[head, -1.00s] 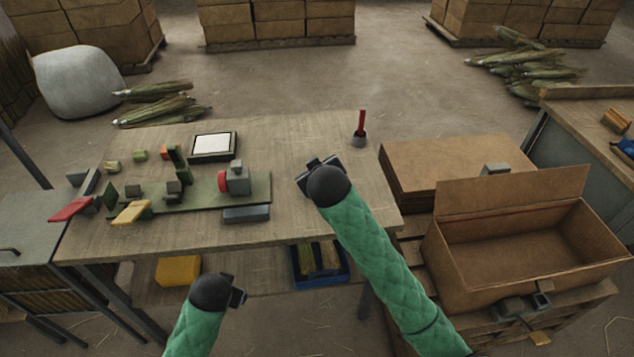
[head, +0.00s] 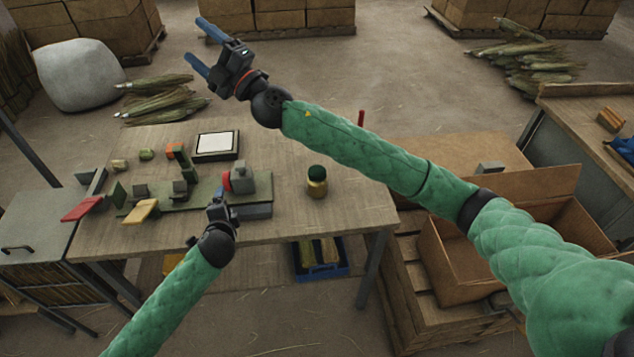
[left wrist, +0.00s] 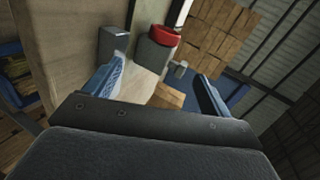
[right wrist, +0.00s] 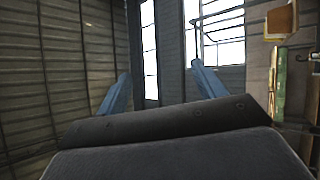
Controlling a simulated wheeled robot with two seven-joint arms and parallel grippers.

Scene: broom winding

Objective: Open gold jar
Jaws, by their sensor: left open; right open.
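The gold jar (head: 316,188) stands upright on the right part of the workbench in the head view, with a dark green lid (head: 316,172) on it. My right gripper (head: 198,42) is raised at the top left of the head view, open and empty, far from the jar. In the right wrist view the fingers (right wrist: 160,88) are apart with only walls and windows beyond. My left gripper (head: 220,188) is at the bench's front edge, left of the jar, by the grey fixture. In the left wrist view its blue fingers (left wrist: 158,85) are apart with nothing between them.
A grey fixture with a red end (head: 240,178) stands on a green base on the workbench (head: 290,225). A white-topped pad (head: 215,143) lies behind. An open cardboard box (head: 455,265) is at the right. The bench around the jar is clear.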

